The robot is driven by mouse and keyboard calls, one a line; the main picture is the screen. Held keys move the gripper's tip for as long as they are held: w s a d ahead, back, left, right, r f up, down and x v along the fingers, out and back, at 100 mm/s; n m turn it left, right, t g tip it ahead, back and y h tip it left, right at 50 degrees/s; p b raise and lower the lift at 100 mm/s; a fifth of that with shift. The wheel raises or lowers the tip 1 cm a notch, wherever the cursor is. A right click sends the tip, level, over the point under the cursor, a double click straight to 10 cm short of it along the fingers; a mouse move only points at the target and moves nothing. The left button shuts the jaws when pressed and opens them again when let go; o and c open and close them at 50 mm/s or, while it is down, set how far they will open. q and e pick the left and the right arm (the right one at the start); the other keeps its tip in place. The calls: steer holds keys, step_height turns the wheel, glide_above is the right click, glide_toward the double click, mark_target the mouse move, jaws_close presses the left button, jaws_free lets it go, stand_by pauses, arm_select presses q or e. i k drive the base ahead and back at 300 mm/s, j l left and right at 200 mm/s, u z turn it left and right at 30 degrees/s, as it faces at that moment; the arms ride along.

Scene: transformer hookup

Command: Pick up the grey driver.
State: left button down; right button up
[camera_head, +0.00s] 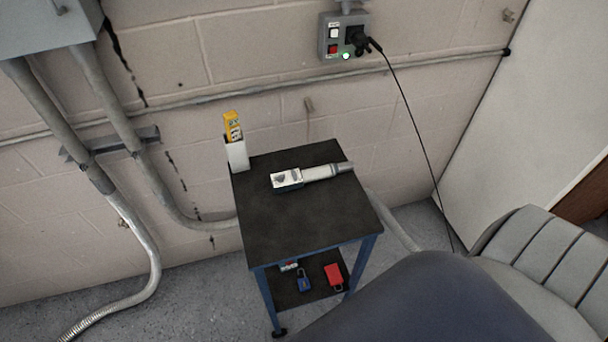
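The grey driver (322,172) lies on its side on the black top of a small blue-legged cart (290,220). Its light grey barrel points to the right, and the narrow tip reaches close to the cart's right edge. Its left end is a block with a pale patterned face (286,178) and dark sides. Nothing touches it from above. Neither of my grippers shows in the head view.
A white holder with a yellow tool (233,127) stands at the cart's back left corner. Blue and red padlocks (334,274) lie on the lower shelf. A switch box (344,38) with a plugged-in black cable hangs on the wall. The cart's front top is clear.

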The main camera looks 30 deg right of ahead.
mark_target(331, 170)
steer(key=k+l, duration=0.1)
steer(key=l, duration=0.35)
steer(key=k+l+u, duration=0.15)
steer(key=l, duration=0.25)
steer(key=k+l, duration=0.1)
steer(key=l, duration=0.35)
steer(key=u, duration=0.05)
